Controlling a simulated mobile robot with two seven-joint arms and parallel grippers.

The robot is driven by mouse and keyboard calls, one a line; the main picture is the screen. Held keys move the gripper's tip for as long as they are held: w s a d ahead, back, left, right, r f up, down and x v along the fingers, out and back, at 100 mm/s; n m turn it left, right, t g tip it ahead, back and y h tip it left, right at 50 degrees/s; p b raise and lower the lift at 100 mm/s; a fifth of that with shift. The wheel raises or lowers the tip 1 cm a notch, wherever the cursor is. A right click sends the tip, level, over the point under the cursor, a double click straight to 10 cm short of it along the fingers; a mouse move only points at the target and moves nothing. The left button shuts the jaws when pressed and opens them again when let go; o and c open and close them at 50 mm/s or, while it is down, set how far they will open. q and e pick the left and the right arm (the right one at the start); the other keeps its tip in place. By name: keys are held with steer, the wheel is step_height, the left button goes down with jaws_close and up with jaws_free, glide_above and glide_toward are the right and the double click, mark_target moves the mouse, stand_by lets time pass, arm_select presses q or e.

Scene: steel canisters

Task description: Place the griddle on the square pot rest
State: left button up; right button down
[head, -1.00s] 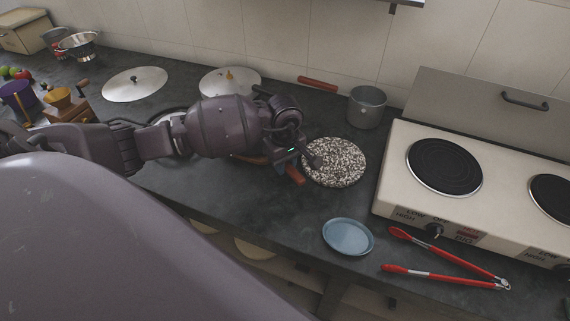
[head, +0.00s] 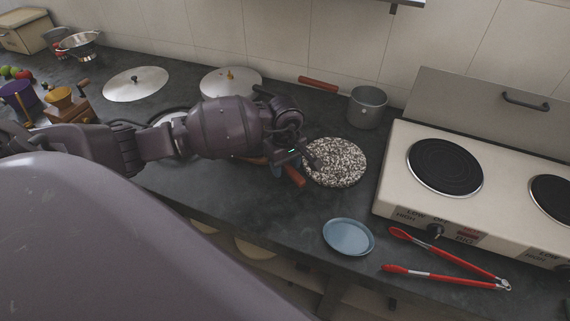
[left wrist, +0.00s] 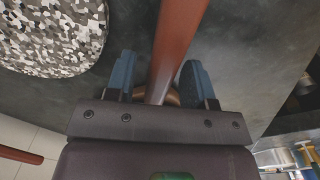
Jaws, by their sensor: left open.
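A reddish-brown handle (head: 293,175) sticks out from under my left gripper (head: 290,162); I take it as the griddle's handle. The pan it belongs to is mostly hidden behind my left arm. In the left wrist view the handle (left wrist: 178,45) runs between the two blue fingers of my left gripper (left wrist: 158,80), which is open with a gap on each side. A speckled black-and-white slab (head: 336,162) lies on the counter just right of the gripper. It looks round, and I see no square pot rest. My right gripper is not in view.
A grey saucepan (head: 367,107) stands behind the slab, and a stove (head: 480,190) is to the right. A blue plate (head: 348,237) and red tongs (head: 440,255) lie in front. Steel lids (head: 135,84) lie at back left. Bare counter (head: 240,190) shows before the arm.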

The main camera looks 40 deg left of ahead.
arm_select(q)
step_height(320, 180, up, 12)
stand_by(0.5)
stand_by(0.5)
